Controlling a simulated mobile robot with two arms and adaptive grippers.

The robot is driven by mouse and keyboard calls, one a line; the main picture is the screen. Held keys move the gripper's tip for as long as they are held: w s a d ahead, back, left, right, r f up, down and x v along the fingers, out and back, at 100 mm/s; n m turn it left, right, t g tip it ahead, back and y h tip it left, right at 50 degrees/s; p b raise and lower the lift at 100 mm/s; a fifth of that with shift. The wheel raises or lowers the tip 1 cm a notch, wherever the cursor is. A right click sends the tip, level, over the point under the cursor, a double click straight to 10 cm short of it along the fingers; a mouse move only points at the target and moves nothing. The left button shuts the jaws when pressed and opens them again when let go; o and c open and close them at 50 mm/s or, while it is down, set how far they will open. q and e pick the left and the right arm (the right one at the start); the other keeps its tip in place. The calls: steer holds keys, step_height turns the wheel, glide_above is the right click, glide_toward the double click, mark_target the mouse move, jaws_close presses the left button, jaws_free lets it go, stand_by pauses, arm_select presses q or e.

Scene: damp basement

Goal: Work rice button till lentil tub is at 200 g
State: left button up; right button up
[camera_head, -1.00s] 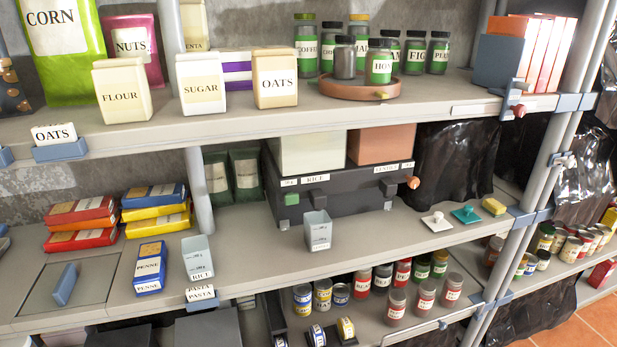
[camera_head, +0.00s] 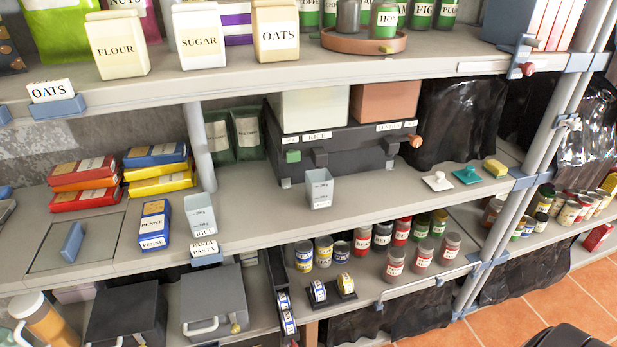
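A dark dispenser (camera_head: 350,182) stands on the middle shelf, with a white hopper (camera_head: 308,110) over a RICE label (camera_head: 318,136) and an orange hopper (camera_head: 385,101) over a label that seems to read LENTILS (camera_head: 390,127). A green button (camera_head: 292,156) is on its front left, below the RICE side; an orange knob (camera_head: 415,141) is on its right side. A pale clear tub (camera_head: 320,188) with gram marks stands upright before the rice spout (camera_head: 320,158); no contents can be made out. Neither gripper is in view.
Penne boxes (camera_head: 154,225) and a blue-handled hatch (camera_head: 78,250) are left on the shelf. White and teal handled pieces (camera_head: 466,176) and a yellow sponge (camera_head: 495,168) are right. Jars and cans stand below. The shelf between the two tubs is clear.

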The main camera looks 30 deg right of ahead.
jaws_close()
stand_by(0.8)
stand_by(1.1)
